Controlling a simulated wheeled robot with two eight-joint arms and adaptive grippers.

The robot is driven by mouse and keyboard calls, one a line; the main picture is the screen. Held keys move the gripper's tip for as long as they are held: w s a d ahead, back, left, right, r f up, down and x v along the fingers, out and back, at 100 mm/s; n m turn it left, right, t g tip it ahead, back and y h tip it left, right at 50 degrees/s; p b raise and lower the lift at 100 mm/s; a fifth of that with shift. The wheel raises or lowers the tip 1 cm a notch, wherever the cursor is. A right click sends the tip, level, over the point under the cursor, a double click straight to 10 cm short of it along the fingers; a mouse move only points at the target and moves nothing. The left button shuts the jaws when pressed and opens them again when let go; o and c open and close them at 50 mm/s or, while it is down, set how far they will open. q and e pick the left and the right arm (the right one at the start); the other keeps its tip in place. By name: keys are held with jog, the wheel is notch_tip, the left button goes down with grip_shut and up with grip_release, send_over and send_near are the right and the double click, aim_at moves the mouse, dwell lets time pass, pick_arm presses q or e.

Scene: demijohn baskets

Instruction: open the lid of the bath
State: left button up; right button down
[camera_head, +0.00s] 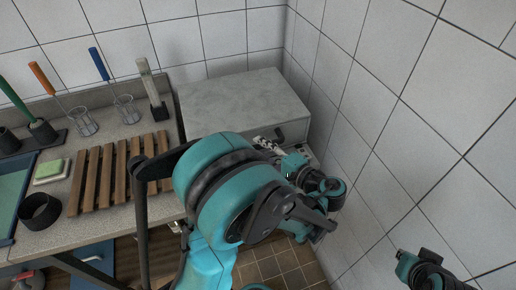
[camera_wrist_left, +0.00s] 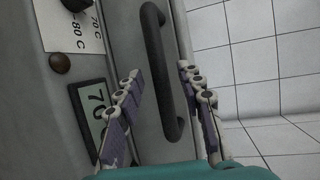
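The bath is a grey box in the back corner, and its flat grey lid (camera_head: 240,100) lies closed on top. The lid's dark bar handle (camera_wrist_left: 158,75) fills the middle of the left wrist view; in the head view it shows at the front right edge. My left gripper (camera_wrist_left: 160,108) is open, with one finger on each side of the handle's lower part. A gap shows between the handle and each finger. In the head view my left arm hides much of the bath's front. A piece of my right arm shows at the bottom right; its fingers cannot be made out.
The bath's front carries a digital display (camera_wrist_left: 92,112) and a knob with a temperature label (camera_wrist_left: 72,28). A tiled wall (camera_head: 385,130) stands close on the right. To the left, a counter holds a wooden slatted rack (camera_head: 95,178), glass beakers (camera_head: 82,122) and a dark ring (camera_head: 40,210).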

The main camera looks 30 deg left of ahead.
pick_arm(q)
jog(key=shift+x, duration=1.1)
grip_shut()
pick_arm(e)
jog(key=shift+f, duration=0.25)
pick_arm(q)
jog(key=shift+r, duration=0.15)
pick_arm(e)
jog(key=shift+r, duration=0.1)
